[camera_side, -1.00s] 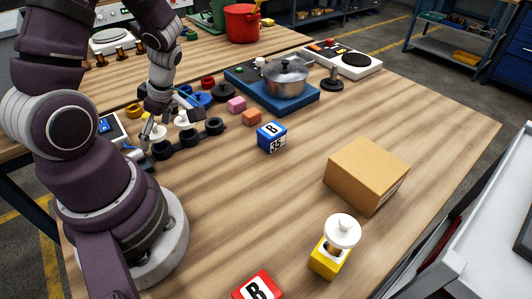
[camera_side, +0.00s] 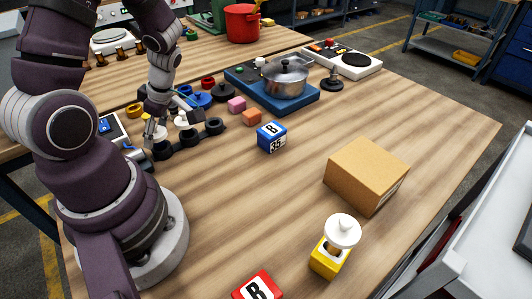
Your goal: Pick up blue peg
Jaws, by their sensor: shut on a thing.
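My gripper (camera_side: 153,138) is small in the side view, at the left part of the table beside the row of black round holders (camera_side: 190,139). Its fingers point down and are shut on a small piece. The piece is mostly hidden by the fingers, and I cannot make out its colour or shape. A blue round piece (camera_side: 199,99) stands behind and to the right of my gripper, apart from the fingertips. I cannot tell whether it is the blue peg.
A pot (camera_side: 285,78) stands on a blue base (camera_side: 246,89). A cardboard box (camera_side: 366,175) and yellow block (camera_side: 326,262) stand further right. The middle of the table is clear.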

